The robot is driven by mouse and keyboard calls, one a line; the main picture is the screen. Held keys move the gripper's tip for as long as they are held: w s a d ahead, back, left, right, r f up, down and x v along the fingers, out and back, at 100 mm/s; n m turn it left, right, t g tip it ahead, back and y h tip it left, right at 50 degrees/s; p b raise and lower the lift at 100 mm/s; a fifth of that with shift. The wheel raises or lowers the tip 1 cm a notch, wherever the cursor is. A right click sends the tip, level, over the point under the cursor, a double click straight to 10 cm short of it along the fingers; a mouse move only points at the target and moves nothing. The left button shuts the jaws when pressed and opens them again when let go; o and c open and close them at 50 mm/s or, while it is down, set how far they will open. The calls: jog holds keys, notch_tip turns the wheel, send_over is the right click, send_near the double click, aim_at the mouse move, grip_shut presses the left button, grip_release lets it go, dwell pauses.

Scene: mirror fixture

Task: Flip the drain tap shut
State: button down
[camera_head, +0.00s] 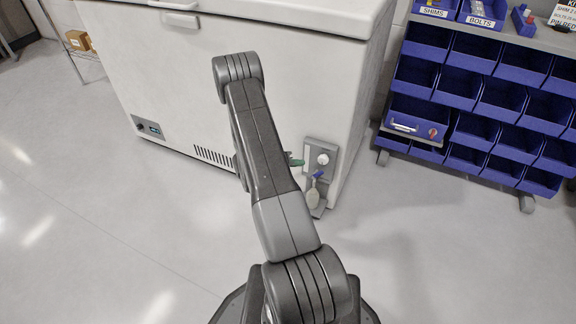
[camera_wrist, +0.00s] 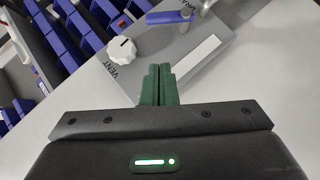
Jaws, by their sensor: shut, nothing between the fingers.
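The drain tap has a blue lever (camera_head: 318,174) low on a grey panel (camera_head: 333,150) at the white chest freezer's front right corner. In the wrist view the blue lever (camera_wrist: 168,17) lies across the top, near a partly cut-off label. My gripper's green fingers (camera_wrist: 158,84) are shut together and empty, pointing at the panel below the lever in that view, with a gap between tips and lever. In the head view a green fingertip (camera_head: 297,162) shows just left of the panel; my arm hides the rest of the gripper. Whether the fingers touch the panel is unclear.
A white knob marked VENT (camera_wrist: 121,50) sits on the same panel, close to the fingers. A pale rounded thing (camera_head: 312,197) hangs below the tap. A rack of blue bins (camera_head: 470,80) stands right of the freezer (camera_head: 200,80). The floor in front is clear.

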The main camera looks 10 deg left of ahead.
aim_at(317, 175)
jog(key=d+f+b, duration=0.1)
jog(key=d+f, duration=0.2)
jog(key=d, duration=0.2)
jog(key=shift+w+d+f, duration=0.15)
jog(key=shift+w+f, duration=0.05)
jog(key=shift+f, duration=0.1)
